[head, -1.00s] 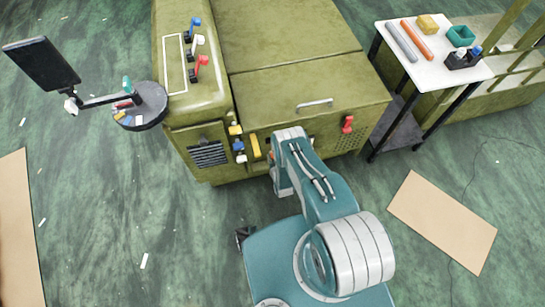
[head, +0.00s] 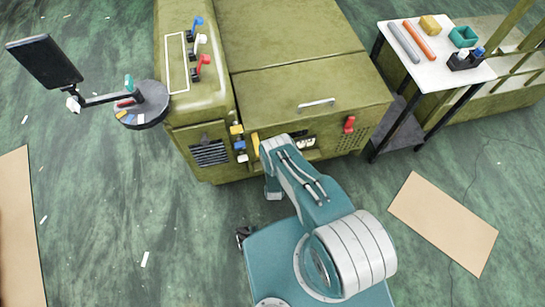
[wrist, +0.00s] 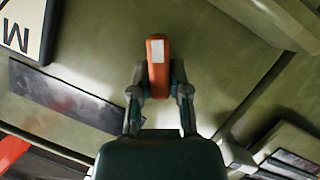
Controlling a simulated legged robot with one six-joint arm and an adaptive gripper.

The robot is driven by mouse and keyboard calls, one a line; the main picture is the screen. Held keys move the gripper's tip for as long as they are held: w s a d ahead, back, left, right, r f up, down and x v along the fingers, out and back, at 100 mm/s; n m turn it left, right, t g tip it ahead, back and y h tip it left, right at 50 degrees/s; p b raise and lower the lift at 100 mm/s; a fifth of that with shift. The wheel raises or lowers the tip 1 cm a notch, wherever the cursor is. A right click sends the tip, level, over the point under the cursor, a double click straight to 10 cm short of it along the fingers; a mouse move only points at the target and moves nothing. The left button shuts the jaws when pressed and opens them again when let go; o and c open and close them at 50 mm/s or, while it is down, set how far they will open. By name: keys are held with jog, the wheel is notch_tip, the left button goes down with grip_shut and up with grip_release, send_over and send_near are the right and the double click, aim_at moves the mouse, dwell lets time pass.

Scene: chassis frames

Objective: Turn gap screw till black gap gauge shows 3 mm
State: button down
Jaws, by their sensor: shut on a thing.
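In the wrist view, my gripper (wrist: 159,88) is shut on an upright orange piece (wrist: 157,72) with a white patch near its top. I cannot tell whether this is the gap screw. A long dark plate (wrist: 68,95) lies to its left on the olive surface; I cannot tell whether it is the black gap gauge. No 3 mm reading can be made out. In the head view, my arm reaches the front of the olive machine (head: 300,82), and the arm hides the gripper there.
Yellow and blue parts (head: 239,146) sit left of my arm on the machine front. A red handle (head: 349,124) and metal bar handle (head: 317,103) are to the right. A side table (head: 432,73) stands at right. Cardboard (head: 443,222) lies on the floor.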

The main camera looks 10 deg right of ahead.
jog(key=shift+w+a, duration=0.1)
jog(key=shift+w, duration=0.05)
jog(key=c, duration=0.6)
grip_release()
jog(key=v, duration=1.2)
jog(key=shift+f, duration=0.1)
